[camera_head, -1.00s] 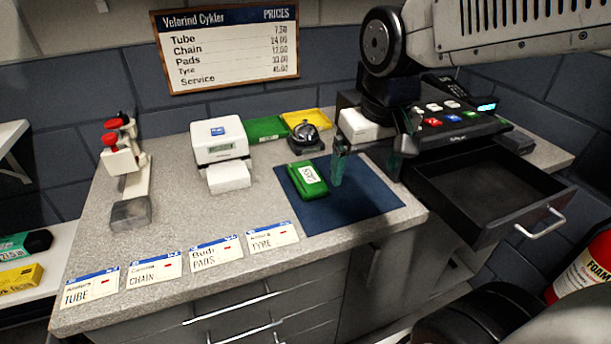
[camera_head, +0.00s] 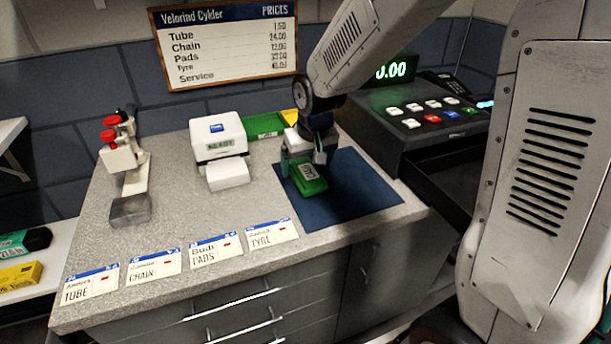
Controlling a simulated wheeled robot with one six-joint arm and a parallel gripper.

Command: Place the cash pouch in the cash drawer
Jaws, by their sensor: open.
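The green cash pouch (camera_head: 313,187) with a white label lies on the blue mat (camera_head: 358,196) on the counter. My gripper (camera_head: 303,164) is open, low over the pouch's back end, with its fingers to either side. I cannot tell whether the fingers touch the pouch. The dark cash drawer (camera_head: 438,190) stands open below the register (camera_head: 415,132), to the right of the mat. My arm hides most of the drawer, with its front and handle.
A white label printer (camera_head: 218,140) stands left of the mat, with a red-knobbed tool (camera_head: 125,155) farther left. Several price cards (camera_head: 154,268) line the counter's front edge. Green and yellow trays (camera_head: 265,125) lie behind my gripper. The counter's middle is clear.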

